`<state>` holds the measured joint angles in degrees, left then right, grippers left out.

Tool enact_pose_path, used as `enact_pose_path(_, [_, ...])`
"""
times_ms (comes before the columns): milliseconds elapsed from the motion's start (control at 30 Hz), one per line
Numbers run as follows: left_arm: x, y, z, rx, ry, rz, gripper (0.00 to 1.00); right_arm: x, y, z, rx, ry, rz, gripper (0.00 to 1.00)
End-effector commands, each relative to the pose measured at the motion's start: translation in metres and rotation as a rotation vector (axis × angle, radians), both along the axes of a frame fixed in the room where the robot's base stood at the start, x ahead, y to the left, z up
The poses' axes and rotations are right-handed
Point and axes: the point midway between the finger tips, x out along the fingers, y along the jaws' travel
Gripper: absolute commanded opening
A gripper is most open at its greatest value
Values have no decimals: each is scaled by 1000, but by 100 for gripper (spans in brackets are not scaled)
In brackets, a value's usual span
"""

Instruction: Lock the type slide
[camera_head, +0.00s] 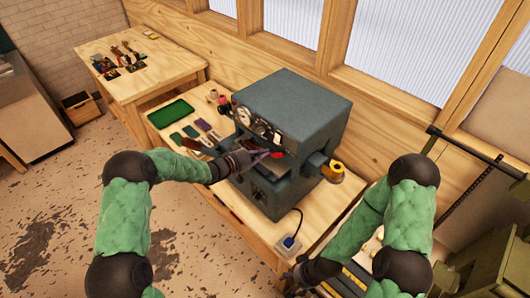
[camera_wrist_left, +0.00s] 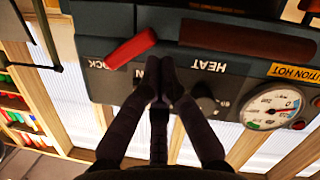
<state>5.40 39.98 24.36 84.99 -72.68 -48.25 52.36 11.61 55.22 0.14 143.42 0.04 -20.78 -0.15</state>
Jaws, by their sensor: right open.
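The blue-grey foil machine (camera_head: 296,103) stands on the wooden bench. In the left wrist view, its front panel appears upside down, with a red lever (camera_wrist_left: 130,47) beside a partly covered label ending in "CK". A dark red-brown bar (camera_wrist_left: 247,40) lies to the right, above the "HEAT" lettering. I cannot tell which part is the type slide. My left gripper (camera_head: 262,156) is at the machine's front; its fingertips (camera_wrist_left: 166,65) are together, just right of and below the red lever, apparently not on it. My right gripper (camera_head: 299,274) is low, near the bench's front end, partly cut off.
A gauge (camera_wrist_left: 271,107) and a "CAUTION HOT" label (camera_wrist_left: 294,72) are on the panel. A yellow foil roll (camera_head: 334,171) sticks out at the machine's right. A green tray (camera_head: 171,113) and small items lie left on the bench. A second table (camera_head: 146,75) stands behind.

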Motion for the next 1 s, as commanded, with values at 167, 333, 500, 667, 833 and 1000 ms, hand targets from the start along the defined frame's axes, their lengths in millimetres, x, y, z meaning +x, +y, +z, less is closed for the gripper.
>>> enact_pose_path(167, [-19,28,7,0,0,5,0,0,0,0,0,0,0,69])
enact_pose_path(333, [-39,54,14,2,0,4,0,0,0,0,0,0,0,69])
enact_pose_path(500, [-55,73,19,0,0,2,0,0,0,0,0,0,0,69])
enact_pose_path(667, [-63,82,21,0,1,1,0,0,0,0,0,0,0,69])
enact_pose_path(833, [-65,84,22,1,1,-1,0,0,0,0,0,0,0,69])
enact_pose_path(1000, [-64,84,22,1,1,-1,0,0,0,0,0,0,0,69])
